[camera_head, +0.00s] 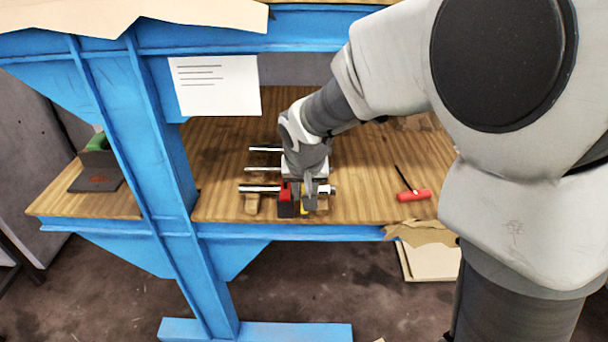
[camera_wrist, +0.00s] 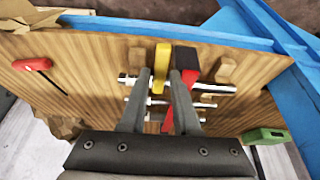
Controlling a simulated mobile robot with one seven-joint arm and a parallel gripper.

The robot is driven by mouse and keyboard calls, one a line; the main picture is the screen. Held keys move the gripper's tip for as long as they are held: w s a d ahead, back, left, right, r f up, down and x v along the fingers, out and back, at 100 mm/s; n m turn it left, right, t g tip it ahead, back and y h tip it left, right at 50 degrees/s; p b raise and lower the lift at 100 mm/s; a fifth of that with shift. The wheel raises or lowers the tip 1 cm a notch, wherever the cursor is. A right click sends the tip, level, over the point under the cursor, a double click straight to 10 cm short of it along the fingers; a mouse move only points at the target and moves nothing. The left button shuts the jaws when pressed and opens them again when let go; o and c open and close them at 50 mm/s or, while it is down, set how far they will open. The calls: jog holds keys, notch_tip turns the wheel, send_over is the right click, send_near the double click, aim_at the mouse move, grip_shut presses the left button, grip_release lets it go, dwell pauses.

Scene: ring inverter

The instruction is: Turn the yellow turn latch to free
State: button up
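The yellow turn latch (camera_wrist: 162,66) shows in the wrist view as an upright yellow bar across a metal rod, beyond and between my fingertips. In the head view only a small yellow part (camera_head: 304,211) shows below my gripper (camera_head: 308,190). In the wrist view my gripper (camera_wrist: 159,74) is open, with a finger on each side of the latch and visible gaps. Whether a finger touches it I cannot tell. A red and black latch (camera_wrist: 187,62) stands close to the right finger in the wrist view. Its red part also shows in the head view (camera_head: 285,192).
Several metal rods (camera_head: 262,168) lie across the wooden bench top (camera_head: 225,150). A red-handled tool (camera_head: 413,195) lies to the right, with clear wood around it. A blue post (camera_head: 160,150) stands left of the work area.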

jog(key=p+v, duration=0.3)
jog(key=v, duration=1.4)
jog(key=shift+r, duration=0.25)
jog(key=shift+s, duration=0.1)
jog(key=s+d+r+p, duration=0.2)
jog(key=s+d, duration=0.4)
jog(key=s, duration=0.1)
jog(key=s+d+r+t+p, duration=0.1)
jog(key=s+d+r+p, duration=0.1)
jog(key=s+d, duration=0.5)
jog(key=shift+s+p, duration=0.8)
jog(key=shift+p, duration=0.05)
